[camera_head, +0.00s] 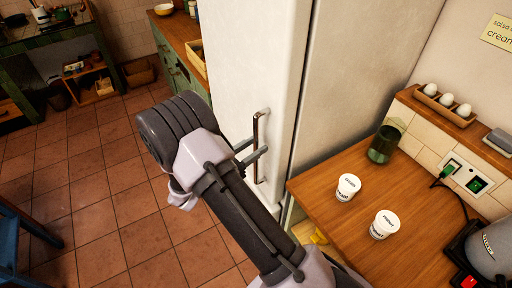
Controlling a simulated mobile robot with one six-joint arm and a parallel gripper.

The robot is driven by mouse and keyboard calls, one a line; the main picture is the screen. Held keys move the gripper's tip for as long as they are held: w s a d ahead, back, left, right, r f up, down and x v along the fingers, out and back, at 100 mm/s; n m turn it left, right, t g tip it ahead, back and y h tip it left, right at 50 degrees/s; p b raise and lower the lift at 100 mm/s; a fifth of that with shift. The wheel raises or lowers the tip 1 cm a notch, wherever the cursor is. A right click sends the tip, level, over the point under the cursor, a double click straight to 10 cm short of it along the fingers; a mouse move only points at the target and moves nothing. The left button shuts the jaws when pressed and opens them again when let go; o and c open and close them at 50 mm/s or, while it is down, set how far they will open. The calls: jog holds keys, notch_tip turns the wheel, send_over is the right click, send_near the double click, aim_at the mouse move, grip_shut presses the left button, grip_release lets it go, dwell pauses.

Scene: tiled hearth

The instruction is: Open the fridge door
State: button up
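The fridge (340,80) is tall and white, and its door (254,60) looks shut against the body. A vertical metal handle (261,128) is on the door front. My gripper (259,145) is at the handle, at about its mid-height. My arm crosses in front and hides the gripper's base and the lower part of the door.
A wooden counter (330,205) right of the fridge holds two white cups (348,187) (384,224), a green glass jar (383,144) and a kettle (490,250). A green cabinet (176,65) stands left of the fridge. Tiled floor (110,200) is clear in front. A blue chair (20,235) is at left.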

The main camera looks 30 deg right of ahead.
jog(key=shift+w+d, duration=0.15)
jog(key=shift+d, duration=0.3)
grip_shut()
dwell(1.1)
